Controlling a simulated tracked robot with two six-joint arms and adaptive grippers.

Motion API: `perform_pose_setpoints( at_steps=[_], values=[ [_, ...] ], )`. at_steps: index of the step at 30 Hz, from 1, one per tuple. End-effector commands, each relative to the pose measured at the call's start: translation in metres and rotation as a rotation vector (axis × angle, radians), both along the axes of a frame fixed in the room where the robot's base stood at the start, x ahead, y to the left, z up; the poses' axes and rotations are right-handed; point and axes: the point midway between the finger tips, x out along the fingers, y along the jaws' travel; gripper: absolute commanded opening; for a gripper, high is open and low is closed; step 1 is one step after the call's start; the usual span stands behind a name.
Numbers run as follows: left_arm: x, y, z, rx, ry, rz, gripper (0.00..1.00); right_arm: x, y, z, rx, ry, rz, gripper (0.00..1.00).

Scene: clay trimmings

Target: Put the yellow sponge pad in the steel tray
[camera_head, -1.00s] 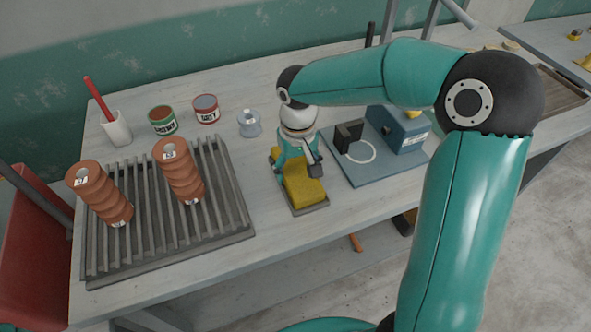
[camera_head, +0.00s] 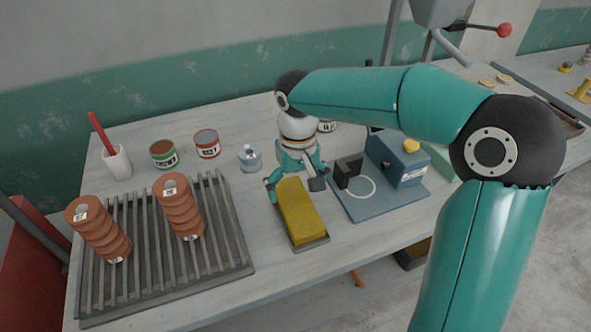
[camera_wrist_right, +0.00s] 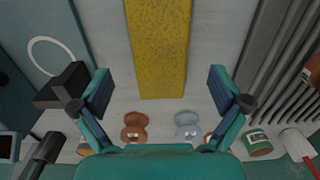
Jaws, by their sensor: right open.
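My right gripper (camera_head: 294,186) is open above the far end of the pad, pointing down. In the right wrist view the pad (camera_wrist_right: 158,45) lies between the lines of the spread fingers (camera_wrist_right: 160,90), with clear gaps on both sides and nothing gripped. My left gripper is not in view.
A slatted grey rack (camera_head: 128,292) with two ribbed clay-coloured pieces (camera_head: 180,208) stands left. A blue device (camera_head: 398,160) sits right of the pad. Bare tabletop lies in front.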

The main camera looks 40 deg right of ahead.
Motion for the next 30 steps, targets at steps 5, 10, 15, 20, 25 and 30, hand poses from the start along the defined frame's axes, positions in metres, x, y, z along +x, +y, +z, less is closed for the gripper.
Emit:
perform_pose_setpoints(
  at_steps=[5, 10, 15, 20, 25, 30],
  values=[
    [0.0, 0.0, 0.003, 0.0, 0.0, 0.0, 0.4, 0.001, 0.001, 0.035, 0.001, -0.003, 0.001, 0.99],
    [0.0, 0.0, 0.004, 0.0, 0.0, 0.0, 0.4, 0.001, 0.001, 0.052, 0.001, -0.001, 0.002, 0.99],
    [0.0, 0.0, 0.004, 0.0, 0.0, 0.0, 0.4, 0.0, 0.001, 0.056, 0.0, 0.001, 0.002, 0.99],
    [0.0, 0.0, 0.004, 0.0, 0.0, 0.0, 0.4, 0.0, 0.001, 0.056, 0.0, 0.001, 0.002, 0.99],
    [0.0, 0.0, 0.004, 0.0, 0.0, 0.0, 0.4, 0.0, 0.001, 0.056, 0.0, 0.001, 0.002, 0.99],
    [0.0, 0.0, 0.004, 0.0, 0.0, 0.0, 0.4, 0.0, 0.001, 0.056, 0.0, 0.001, 0.002, 0.99]
  ],
)
